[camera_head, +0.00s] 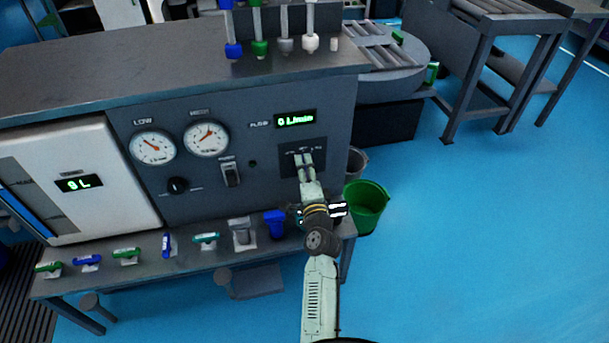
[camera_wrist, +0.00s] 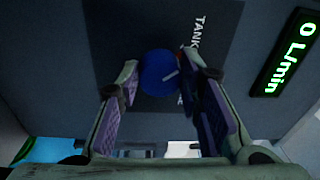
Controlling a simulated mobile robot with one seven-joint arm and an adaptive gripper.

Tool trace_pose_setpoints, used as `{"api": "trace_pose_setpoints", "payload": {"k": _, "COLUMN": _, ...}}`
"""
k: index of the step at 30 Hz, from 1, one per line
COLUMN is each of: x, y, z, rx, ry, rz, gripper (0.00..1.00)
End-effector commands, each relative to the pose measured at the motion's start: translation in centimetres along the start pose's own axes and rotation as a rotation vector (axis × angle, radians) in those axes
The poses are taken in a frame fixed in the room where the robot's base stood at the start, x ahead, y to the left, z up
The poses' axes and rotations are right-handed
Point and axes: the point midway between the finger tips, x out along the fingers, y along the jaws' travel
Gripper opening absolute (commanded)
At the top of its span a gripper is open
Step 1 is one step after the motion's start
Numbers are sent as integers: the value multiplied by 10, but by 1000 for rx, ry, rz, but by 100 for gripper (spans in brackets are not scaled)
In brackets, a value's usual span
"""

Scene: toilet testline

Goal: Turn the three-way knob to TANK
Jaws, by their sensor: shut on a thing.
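The three-way knob (camera_wrist: 158,72) is a round blue knob with a short white pointer mark in the wrist view. The mark lies on its right side, angled up to the right, and I cannot tell exactly which label it points to. The word TANK (camera_wrist: 200,35) stands on the dark plate to the upper right of the knob. Another label below it is mostly hidden by a finger. My gripper (camera_wrist: 165,78) has its two fingers on either side of the knob, shut on it. In the head view my gripper (camera_head: 303,160) reaches the dark label plate (camera_head: 318,146) and hides the knob.
The flow display (camera_head: 295,118) above the plate reads 0 L/min. Two gauges (camera_head: 207,139), a black dial (camera_head: 178,185) and a switch (camera_head: 231,174) are to the left. Several coloured valves line the lower shelf (camera_head: 190,258). A green bucket (camera_head: 368,203) stands right of my arm.

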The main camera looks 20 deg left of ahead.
Motion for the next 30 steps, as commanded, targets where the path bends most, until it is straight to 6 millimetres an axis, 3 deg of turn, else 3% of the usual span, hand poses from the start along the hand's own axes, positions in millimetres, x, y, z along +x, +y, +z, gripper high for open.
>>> {"api": "trace_pose_setpoints", "payload": {"k": 12, "x": 1, "y": 1, "z": 0, "rx": -176, "ry": -9, "rz": -13, "gripper": 5}}
{"api": "trace_pose_setpoints", "payload": {"k": 28, "x": 1, "y": 0, "z": 0, "rx": -196, "ry": -10, "rz": -15, "gripper": 5}}
{"api": "trace_pose_setpoints", "payload": {"k": 29, "x": 1, "y": 0, "z": 0, "rx": -196, "ry": -10, "rz": -15, "gripper": 35}}
{"api": "trace_pose_setpoints", "payload": {"k": 30, "x": 1, "y": -1, "z": 0, "rx": -196, "ry": -10, "rz": -15, "gripper": 37}}
